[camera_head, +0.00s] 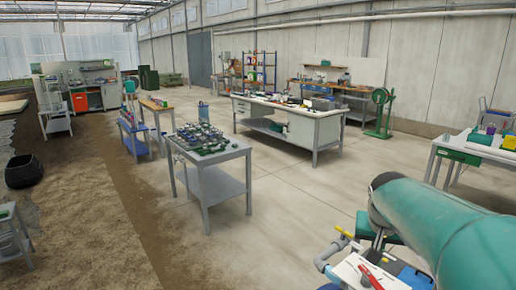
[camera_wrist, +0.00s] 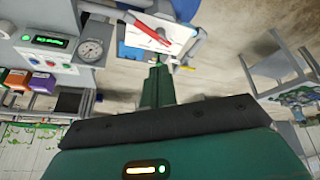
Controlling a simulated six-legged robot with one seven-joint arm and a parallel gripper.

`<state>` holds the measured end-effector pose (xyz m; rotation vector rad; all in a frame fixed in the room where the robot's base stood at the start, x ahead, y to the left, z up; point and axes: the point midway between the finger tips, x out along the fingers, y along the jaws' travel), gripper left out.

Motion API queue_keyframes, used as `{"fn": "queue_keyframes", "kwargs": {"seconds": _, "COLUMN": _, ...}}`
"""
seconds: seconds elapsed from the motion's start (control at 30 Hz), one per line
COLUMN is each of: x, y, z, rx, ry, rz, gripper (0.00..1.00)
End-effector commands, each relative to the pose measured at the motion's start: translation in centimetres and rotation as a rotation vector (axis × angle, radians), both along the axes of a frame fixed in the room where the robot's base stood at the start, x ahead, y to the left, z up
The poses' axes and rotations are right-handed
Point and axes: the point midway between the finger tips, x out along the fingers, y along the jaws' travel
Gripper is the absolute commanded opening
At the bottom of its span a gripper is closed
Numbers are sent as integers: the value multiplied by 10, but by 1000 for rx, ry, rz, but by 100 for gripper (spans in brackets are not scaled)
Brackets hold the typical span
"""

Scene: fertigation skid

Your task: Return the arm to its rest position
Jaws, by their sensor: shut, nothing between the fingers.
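A teal arm link of mine (camera_head: 440,225) reaches in from the lower right of the head view. The wrist view looks past a green housing with a black band across the lower half. Beyond it is a white panel (camera_wrist: 160,35) with a red-handled item (camera_wrist: 150,33) on it. In the head view the white panel (camera_head: 350,270), the red item (camera_head: 370,277) and a grey pipe with a yellow handle (camera_head: 342,233) sit below my arm.
The wrist view shows a unit with a round gauge (camera_wrist: 90,50) and a lit display (camera_wrist: 45,40) at upper left. A grey cart (camera_head: 208,160), a long workbench (camera_head: 290,120) and a right-hand table (camera_head: 478,148) stand around. The concrete floor (camera_head: 290,210) between them is clear.

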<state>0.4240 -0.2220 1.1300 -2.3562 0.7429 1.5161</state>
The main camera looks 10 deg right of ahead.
Motion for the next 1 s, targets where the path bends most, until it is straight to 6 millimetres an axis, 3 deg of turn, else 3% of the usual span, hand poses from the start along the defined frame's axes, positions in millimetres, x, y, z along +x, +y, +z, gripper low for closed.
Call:
{"fn": "queue_keyframes", "kwargs": {"seconds": 0.03, "x": -9, "y": 28, "z": 5, "rx": 11, "ry": -13, "rz": 56, "gripper": 0}}
{"fn": "queue_keyframes", "kwargs": {"seconds": 0.1, "x": -22, "y": 62, "z": 7, "rx": 25, "ry": -25, "rz": 128, "gripper": 0}}
{"fn": "queue_keyframes", "kwargs": {"seconds": 0.3, "x": -70, "y": 148, "z": 3, "rx": 51, "ry": -48, "rz": 335, "gripper": 0}}
{"fn": "queue_keyframes", "kwargs": {"seconds": 0.5, "x": -119, "y": 205, "z": -12, "rx": 55, "ry": -60, "rz": 506, "gripper": 0}}
{"fn": "queue_keyframes", "kwargs": {"seconds": 0.7, "x": -137, "y": 223, "z": -21, "rx": 53, "ry": -62, "rz": 570, "gripper": 0}}
{"fn": "queue_keyframes", "kwargs": {"seconds": 1.0, "x": -137, "y": 223, "z": -21, "rx": 54, "ry": -62, "rz": 570, "gripper": 0}}
